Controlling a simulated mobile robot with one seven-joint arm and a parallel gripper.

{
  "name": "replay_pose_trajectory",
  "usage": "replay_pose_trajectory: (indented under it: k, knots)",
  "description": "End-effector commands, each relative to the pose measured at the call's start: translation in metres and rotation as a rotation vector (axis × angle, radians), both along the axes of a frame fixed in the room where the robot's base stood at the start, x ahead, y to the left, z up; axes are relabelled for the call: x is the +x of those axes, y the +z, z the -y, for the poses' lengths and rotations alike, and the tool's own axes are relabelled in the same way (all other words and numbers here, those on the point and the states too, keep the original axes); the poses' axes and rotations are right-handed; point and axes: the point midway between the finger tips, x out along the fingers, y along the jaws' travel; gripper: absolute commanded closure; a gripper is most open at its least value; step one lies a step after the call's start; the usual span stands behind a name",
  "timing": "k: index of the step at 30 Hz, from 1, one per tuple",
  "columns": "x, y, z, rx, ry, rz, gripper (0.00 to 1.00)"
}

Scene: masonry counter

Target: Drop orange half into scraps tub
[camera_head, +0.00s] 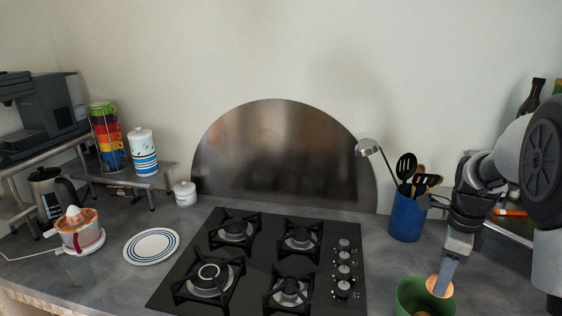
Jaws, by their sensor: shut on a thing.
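My gripper (447,273) points down at the lower right, shut on the orange half (439,287). The orange half shows as a pale orange disc at the fingertips. It is over the opening of a green tub (409,296), which seems to be the scraps tub. In this view the orange half overlaps the tub's far rim, and I cannot tell whether it is above the rim or slightly inside.
A blue utensil pot (406,217) with a ladle and spatulas stands behind the tub. A black gas hob (262,262) lies to its left. A striped plate (151,246) and a citrus juicer (79,232) are farther left. Bottles (531,98) stand at the back right.

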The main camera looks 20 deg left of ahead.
Motion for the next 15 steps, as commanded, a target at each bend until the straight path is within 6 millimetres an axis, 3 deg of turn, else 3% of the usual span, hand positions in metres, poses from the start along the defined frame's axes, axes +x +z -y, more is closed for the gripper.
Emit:
replay_pose_trajectory:
  k: [6, 15]
  knots:
    - [0.012, -0.001, 0.001, 0.002, -0.301, 0.001, 0.84]
    - [0.013, -0.017, 0.000, 0.002, -0.354, -0.001, 0.84]
